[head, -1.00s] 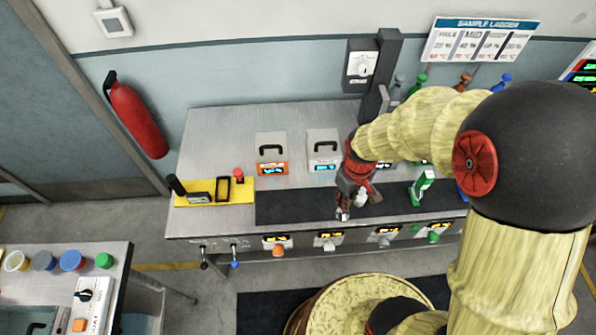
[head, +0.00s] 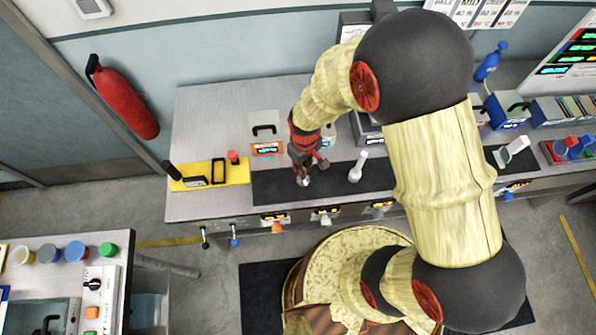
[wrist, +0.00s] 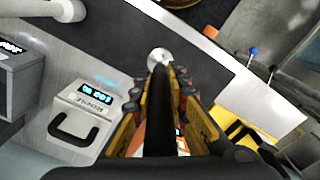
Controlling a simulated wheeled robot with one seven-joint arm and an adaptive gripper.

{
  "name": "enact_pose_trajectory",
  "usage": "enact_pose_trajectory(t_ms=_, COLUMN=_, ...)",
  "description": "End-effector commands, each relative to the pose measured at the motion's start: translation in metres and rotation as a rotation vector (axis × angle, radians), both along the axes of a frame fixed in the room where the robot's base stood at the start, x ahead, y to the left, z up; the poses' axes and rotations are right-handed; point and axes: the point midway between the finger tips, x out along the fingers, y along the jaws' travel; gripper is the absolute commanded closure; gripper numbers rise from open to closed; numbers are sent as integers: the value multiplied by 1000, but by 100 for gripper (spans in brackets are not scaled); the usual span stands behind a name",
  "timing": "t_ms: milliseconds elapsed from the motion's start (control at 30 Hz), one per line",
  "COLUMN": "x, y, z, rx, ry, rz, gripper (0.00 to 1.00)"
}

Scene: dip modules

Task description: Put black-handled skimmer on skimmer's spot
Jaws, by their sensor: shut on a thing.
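The black-handled skimmer shows in the wrist view, its black handle (wrist: 160,110) between my fingers and a pale round head (wrist: 160,57) beyond the tips. My gripper (wrist: 161,88) is shut on the handle. In the head view my gripper (head: 303,170) points down over the dark strip on the bench, with the pale head (head: 304,182) just below it. I cannot tell whether the head touches the strip. A yellow mat (head: 239,176) with several black items lies to the left of my gripper. No spot clearly marked for the skimmer is readable.
Boxes with black handles (head: 264,128) stand behind the dark strip (head: 275,184). A white upright object (head: 357,166) stands right of my gripper. A small red object (head: 233,157) is at the mat's back edge. Knobs (head: 276,227) line the bench front. The strip left of my gripper is clear.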

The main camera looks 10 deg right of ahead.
Motion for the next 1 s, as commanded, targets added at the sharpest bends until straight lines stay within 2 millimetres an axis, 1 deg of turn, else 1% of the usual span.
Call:
enact_pose_trajectory(t_ms=33, x=2, y=5, z=-6, rx=-1, ry=1, rz=1, gripper=100)
enact_pose_trajectory(t_ms=100, x=6, y=9, z=-12, rx=0, ry=0, rz=1, gripper=100)
enact_pose_trajectory(t_ms=333, x=10, y=17, z=-24, rx=0, ry=0, rz=0, gripper=100)
enact_pose_trajectory(t_ms=500, x=10, y=17, z=-46, rx=-1, ry=2, rz=-1, gripper=100)
enact_pose_trajectory(t_ms=567, x=10, y=17, z=-52, rx=-1, ry=1, rz=-1, gripper=100)
enact_pose_trajectory(t_ms=833, x=11, y=17, z=-54, rx=1, ry=-2, rz=-1, gripper=100)
enact_pose_trajectory(t_ms=967, x=11, y=17, z=-58, rx=1, ry=-2, rz=-1, gripper=100)
enact_pose_trajectory(t_ms=1000, x=11, y=17, z=-57, rx=1, ry=-1, rz=-1, gripper=82)
